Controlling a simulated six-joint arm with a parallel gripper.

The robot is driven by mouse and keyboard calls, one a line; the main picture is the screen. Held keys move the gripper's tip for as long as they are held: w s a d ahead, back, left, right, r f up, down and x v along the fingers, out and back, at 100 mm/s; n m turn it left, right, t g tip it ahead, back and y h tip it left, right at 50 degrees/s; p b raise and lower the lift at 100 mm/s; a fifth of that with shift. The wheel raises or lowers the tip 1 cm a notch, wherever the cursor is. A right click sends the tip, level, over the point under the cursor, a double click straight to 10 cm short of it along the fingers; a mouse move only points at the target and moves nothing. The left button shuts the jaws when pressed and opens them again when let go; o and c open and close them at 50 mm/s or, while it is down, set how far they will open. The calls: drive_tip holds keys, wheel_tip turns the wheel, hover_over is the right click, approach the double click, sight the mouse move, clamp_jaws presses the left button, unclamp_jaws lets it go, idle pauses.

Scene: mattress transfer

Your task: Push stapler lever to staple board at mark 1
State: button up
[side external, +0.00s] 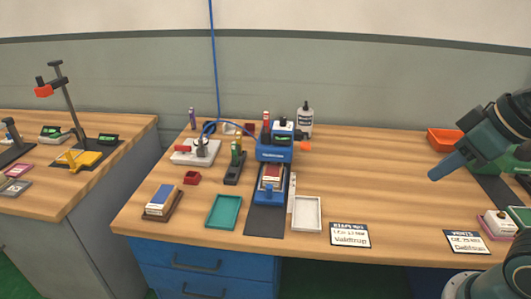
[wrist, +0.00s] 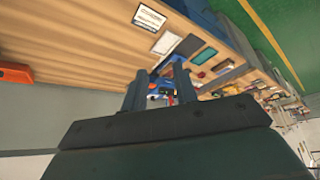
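The blue stapler (side external: 275,151) stands mid-table in the side view, on a dark mat. An orange knob (side external: 305,147), seemingly its lever end, sticks out to the right of its head. A small board (side external: 271,175) with red and pale parts lies below the head in a blue holder; mark 1 is too small to make out. My gripper (side external: 433,175) is well to the right of the stapler, above the table and touching nothing. In the wrist view my gripper (wrist: 160,82) has its fingers apart, with the stapler (wrist: 159,88) small and distant between them.
A teal tray (side external: 223,212) and a white tray (side external: 307,214) flank the mat. A bottle (side external: 305,119) stands behind the stapler. Label cards (side external: 349,235) lie at the front right. An orange bin (side external: 444,139) stands at the back right. The table between stapler and gripper is mostly clear.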

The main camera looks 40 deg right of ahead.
clamp_jaws()
drive_tip(key=w+d+r+m+h, duration=0.1)
drive_tip(key=w+d+m, duration=0.15)
drive_tip(key=w, duration=0.75)
drive_tip(key=w+d+r+m+h, duration=0.1)
drive_tip(key=w+r+m, duration=0.15)
drive_tip(key=w, duration=0.75)
drive_tip(key=w+d+f+m+h, duration=0.1)
drive_tip(key=w+f, duration=0.3)
drive_tip(key=w, duration=0.4)
drive_tip(key=w+d+f+m+h, duration=0.1)
drive_tip(key=w+f+m+h, duration=0.1)
drive_tip(key=w+f, duration=0.3)
drive_tip(key=shift+w+m+h, duration=0.3)
drive_tip(key=shift+w+m, duration=0.2)
drive_tip(key=shift+w, duration=1.6)
drive_tip(key=shift+f, duration=0.1)
